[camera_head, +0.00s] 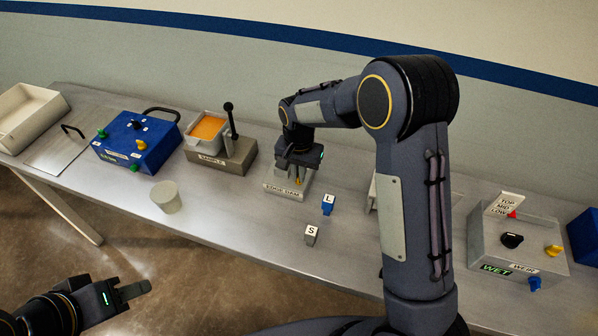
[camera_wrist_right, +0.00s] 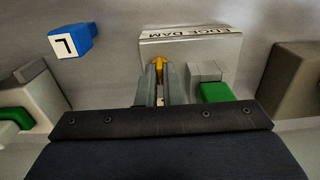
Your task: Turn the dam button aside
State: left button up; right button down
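The edge dam block (camera_head: 283,190) is a pale box lettered EDGE DAM near the table's middle; it also shows in the right wrist view (camera_wrist_right: 205,50). Its yellow button (camera_wrist_right: 158,66) stands between the fingertips of my right gripper (camera_wrist_right: 159,82), which look closed on it from both sides. In the head view the right gripper (camera_head: 298,172) comes down onto the dam, and only a little of the yellow shows. My left gripper (camera_head: 135,291) hangs at the lower left, away from the table things; its finger gap cannot be made out.
A blue block L (camera_head: 327,204) and a grey block S (camera_head: 311,235) lie right of the dam. The sample box (camera_head: 222,160) and blue control box (camera_head: 137,145) stand left. A knobbed WET box (camera_head: 515,250) stands right. A green part (camera_wrist_right: 216,92) sits beside the fingers.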

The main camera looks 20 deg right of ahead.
dwell(0.4)
jog(key=n+b, duration=0.1)
jog(key=n, duration=0.3)
jog(key=n+b, duration=0.1)
jog(key=n, duration=0.3)
jog(key=shift+n, duration=0.3)
jog(key=n+b, duration=0.1)
jog(key=n, duration=0.8)
jog(key=shift+n, duration=0.3)
jog(key=c, duration=1.6)
grip_release()
